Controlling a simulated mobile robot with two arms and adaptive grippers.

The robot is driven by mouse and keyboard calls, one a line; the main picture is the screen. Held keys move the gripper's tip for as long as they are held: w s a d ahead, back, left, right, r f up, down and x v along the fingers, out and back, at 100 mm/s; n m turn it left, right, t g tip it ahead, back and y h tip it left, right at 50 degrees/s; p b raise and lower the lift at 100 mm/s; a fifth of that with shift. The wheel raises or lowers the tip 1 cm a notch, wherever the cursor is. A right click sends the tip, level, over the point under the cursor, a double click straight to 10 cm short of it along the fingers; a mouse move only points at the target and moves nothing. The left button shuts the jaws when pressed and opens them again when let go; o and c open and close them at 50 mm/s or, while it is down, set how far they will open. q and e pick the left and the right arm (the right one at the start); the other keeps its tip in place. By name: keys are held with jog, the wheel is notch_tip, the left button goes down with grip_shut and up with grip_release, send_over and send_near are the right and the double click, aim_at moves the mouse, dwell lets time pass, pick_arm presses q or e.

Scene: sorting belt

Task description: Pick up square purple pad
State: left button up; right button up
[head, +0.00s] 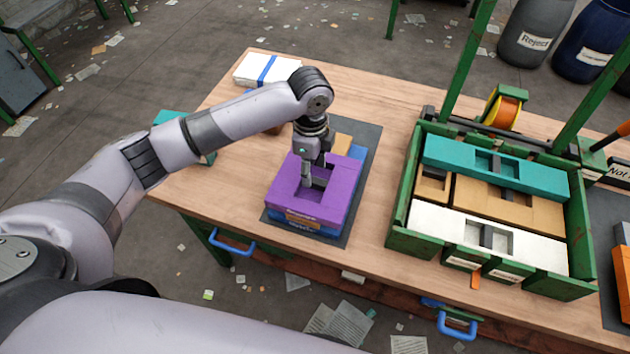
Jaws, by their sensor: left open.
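The square purple pad (331,204) lies on top of a small stack on a dark mat (367,167) on the wooden table. It has an opening in its middle. Under it an orange-brown piece and a blue piece (327,230) show at the front edge. My left gripper (316,183) points down at the pad, with its fingers at the opening. It is open. The fingertips are partly hidden, so I cannot tell whether they touch the pad. My right gripper does not show.
A green crate (400,213) to the right holds teal, tan and white pads. A white bundle with a blue band (268,69) lies at the back left. A tape roll (503,110) and green posts stand behind the crate. Bare table shows between mat and crate.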

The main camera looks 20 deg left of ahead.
aim_at(315, 180)
pick_arm(q)
jog(key=f, duration=0.3)
jog(key=shift+w+d+f+p, duration=0.15)
jog(key=shift+d+f+p, duration=0.2)
jog(key=shift+d+p, duration=0.05)
jog(key=shift+f, duration=0.6)
jog(key=shift+c, duration=0.4)
grip_shut()
